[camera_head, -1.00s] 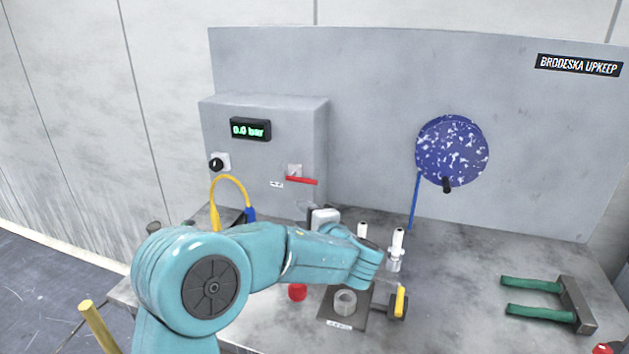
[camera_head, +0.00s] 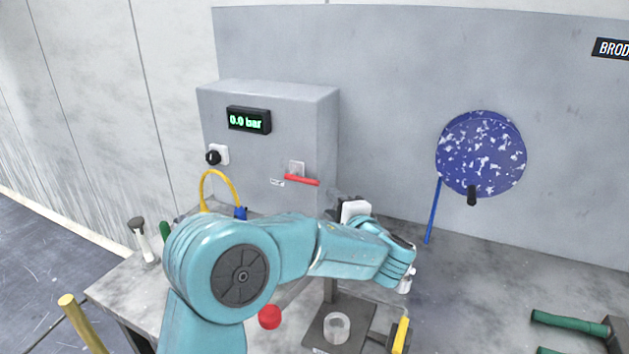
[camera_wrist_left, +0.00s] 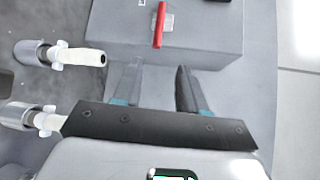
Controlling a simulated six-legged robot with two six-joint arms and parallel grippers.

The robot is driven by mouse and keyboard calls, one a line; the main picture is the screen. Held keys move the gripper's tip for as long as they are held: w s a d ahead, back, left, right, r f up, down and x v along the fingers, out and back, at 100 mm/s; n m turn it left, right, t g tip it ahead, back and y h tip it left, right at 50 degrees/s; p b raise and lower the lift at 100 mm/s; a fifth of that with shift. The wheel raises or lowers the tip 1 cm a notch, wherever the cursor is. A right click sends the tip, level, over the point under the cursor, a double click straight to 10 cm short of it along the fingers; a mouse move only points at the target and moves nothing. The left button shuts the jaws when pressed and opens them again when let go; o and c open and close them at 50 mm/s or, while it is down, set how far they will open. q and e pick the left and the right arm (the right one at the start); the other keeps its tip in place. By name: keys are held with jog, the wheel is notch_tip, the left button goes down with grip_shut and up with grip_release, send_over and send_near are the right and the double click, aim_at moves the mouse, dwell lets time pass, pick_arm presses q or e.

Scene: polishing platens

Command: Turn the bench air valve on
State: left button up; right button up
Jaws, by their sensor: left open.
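The air valve has a red lever handle (camera_head: 302,181) on the front of a grey box (camera_head: 270,140), lying nearly level in the head view. The wrist view also shows the red handle (camera_wrist_left: 159,24), beyond my fingertips. A display (camera_head: 249,120) on the box reads 0.0 bar. My left gripper (camera_wrist_left: 159,65) is open and empty, its two dark fingers apart and pointing toward the box, short of the handle. In the head view my left arm mostly hides this gripper, below and right of the handle. My right gripper is not in view.
A black knob (camera_head: 213,157) and a yellow hose (camera_head: 220,178) are left of the valve. White-tipped bottles (camera_wrist_left: 80,57) stand beside my gripper. A blue speckled disc (camera_head: 481,154) hangs at right. A red cap (camera_head: 269,317) and a yellow-handled fixture (camera_head: 400,335) are in front.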

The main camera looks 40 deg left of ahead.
aim_at(308, 182)
pick_arm(q)
jog(key=p+x, duration=0.5)
jog(key=x, duration=1)
jog(key=shift+s+a, duration=0.1)
jog(key=shift+a, duration=0.25)
jog(key=shift+w+a+f, duration=0.35)
jog(key=shift+w+a, duration=0.1)
jog(key=shift+a, duration=0.1)
jog(key=shift+s+d+r, duration=0.1)
jog(key=shift+s+r, duration=0.05)
grip_shut()
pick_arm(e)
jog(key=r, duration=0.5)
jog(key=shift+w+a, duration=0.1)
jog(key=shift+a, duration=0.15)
